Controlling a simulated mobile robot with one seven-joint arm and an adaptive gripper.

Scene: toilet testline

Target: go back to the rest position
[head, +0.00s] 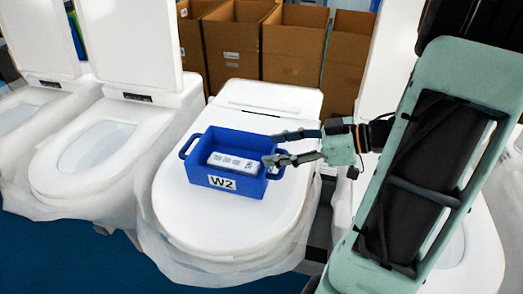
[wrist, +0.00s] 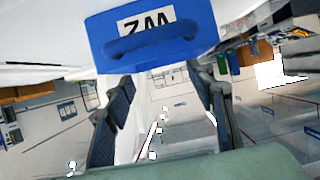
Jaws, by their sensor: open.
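My gripper (head: 272,148) is open at the right side of a blue bin (head: 226,181), its fingers beside the bin's right handle. The bin has a white W2 label and sits on the closed lid of a white toilet (head: 225,232). A white box (head: 233,162) with dark print lies inside the bin. The wrist view shows the bin's labelled side (wrist: 195,30) upside down, with a blue handle (wrist: 150,38). The two spread fingers (wrist: 167,110) have nothing between them. I cannot tell whether they touch the bin.
More white toilets wrapped in plastic (head: 95,150) stand to the left, with raised lids. Another toilet is partly hidden behind my arm at right. Brown cardboard boxes (head: 232,45) stand in a row behind. Blue floor (head: 60,255) shows at the lower left.

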